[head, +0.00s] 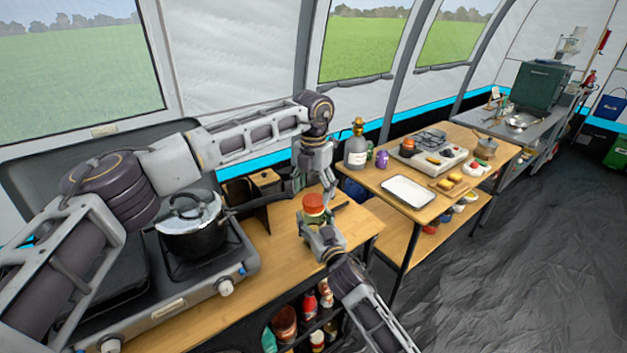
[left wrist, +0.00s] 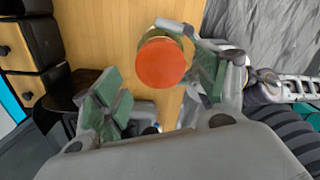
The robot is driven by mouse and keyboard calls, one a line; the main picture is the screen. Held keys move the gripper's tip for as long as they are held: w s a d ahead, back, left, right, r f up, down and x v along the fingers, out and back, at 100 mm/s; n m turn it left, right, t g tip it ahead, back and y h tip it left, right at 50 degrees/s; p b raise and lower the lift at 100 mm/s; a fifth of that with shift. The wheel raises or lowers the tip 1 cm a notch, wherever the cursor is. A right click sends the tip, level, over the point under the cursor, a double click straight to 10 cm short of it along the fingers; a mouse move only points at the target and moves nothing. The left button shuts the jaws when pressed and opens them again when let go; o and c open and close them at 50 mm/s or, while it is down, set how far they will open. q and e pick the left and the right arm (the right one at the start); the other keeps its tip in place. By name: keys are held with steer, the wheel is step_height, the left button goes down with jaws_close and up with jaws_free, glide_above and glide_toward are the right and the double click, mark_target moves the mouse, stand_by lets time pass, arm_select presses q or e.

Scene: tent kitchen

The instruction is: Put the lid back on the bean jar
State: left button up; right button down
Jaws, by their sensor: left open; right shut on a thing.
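The bean jar (head: 312,216) is upright above the front of the wooden counter, with the red lid (head: 314,201) at its top; I cannot tell whether the lid is fully seated. My right gripper (head: 318,229) is shut on the jar, low on its body. My left gripper (head: 322,189) is open just above and behind the lid. In the left wrist view the round red lid (left wrist: 161,63) shows from above, with a strip of the jar (left wrist: 146,36) beside it. It lies ahead between my left gripper's spread fingers (left wrist: 157,90), closer to the right one.
A black pot (head: 193,235) stands on the stove at left. A wooden box (head: 266,181) and dark boards are behind the jar. A shelf below holds several bottles. The second table (head: 384,182) at right carries a white tray (head: 408,191), a bottle (head: 357,152) and a small cooker.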

mark_target(313, 199)
arm_select(q)
steer(key=shift+f, duration=1.6)
steer(key=shift+c, duration=0.5)
steer(key=c, duration=1)
steer(key=shift+o, duration=0.2)
steer(key=o, duration=1.2)
steer(key=shift+r, duration=0.1)
steer(key=shift+r, duration=5.9)
